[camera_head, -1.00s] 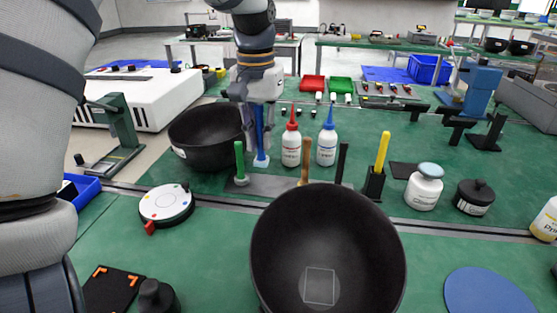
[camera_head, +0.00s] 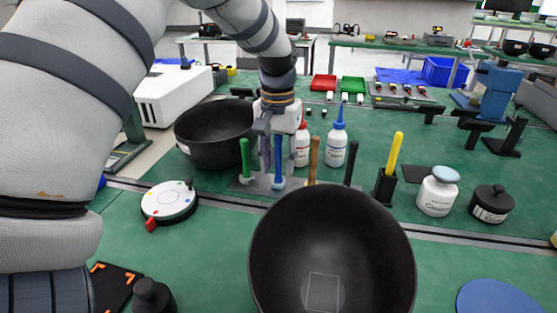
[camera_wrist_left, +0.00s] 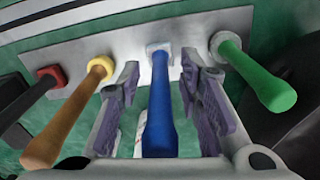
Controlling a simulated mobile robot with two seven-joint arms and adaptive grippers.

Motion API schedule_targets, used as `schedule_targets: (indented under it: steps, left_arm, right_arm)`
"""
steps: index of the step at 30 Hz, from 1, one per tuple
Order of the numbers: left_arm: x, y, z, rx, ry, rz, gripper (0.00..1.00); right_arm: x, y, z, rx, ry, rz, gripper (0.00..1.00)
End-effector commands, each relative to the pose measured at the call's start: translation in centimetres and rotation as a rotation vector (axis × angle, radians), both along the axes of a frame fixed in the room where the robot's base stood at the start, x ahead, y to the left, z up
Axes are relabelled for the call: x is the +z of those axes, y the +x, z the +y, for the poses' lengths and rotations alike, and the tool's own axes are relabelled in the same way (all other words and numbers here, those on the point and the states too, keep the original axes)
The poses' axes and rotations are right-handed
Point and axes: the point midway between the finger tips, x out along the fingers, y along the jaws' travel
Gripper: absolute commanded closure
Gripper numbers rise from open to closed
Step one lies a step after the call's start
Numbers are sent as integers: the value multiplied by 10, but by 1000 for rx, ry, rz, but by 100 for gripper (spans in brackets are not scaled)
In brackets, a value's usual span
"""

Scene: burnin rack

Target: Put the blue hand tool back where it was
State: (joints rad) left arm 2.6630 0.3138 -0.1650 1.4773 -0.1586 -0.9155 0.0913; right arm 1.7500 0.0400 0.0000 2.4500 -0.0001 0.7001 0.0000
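The blue hand tool (camera_head: 278,152) stands upright on the grey rack plate (camera_head: 240,186), between the green-handled tool (camera_head: 245,158) and the brown-handled tool (camera_head: 314,155). My left gripper (camera_head: 277,166) is over it from above, one finger on each side. In the left wrist view the blue tool (camera_wrist_left: 159,110) stands with its pale foot at the plate (camera_wrist_left: 125,50). Gaps show between its handle and the parted fingers (camera_wrist_left: 160,85), so the gripper is open around it. How deep the foot sits is unclear. My right gripper is out of view.
A large black bowl (camera_head: 332,250) stands in front of the rack; another (camera_head: 215,140) is behind left. A black-handled tool (camera_head: 350,165) and a yellow-handled tool (camera_head: 394,155) stand to the right. Red-capped (camera_head: 302,148) and blue-capped (camera_head: 337,148) bottles are close behind the rack.

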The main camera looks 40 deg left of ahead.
Motion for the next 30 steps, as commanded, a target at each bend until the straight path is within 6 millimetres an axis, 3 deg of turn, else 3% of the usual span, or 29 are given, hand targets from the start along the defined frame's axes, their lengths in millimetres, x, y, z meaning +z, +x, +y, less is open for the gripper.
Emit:
schedule_targets:
  steps: [8,15,21,30]
  left_arm:
    - [9,1,0,0,1,-4,67]
    - [73,0,0,1,2,-9,67]
    - [112,0,0,1,2,-2,67]
    - [123,-1,0,1,1,1,67]
  right_arm:
    - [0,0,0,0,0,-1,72]
    - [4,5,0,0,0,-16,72]
    - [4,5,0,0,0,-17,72]
    - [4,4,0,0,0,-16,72]
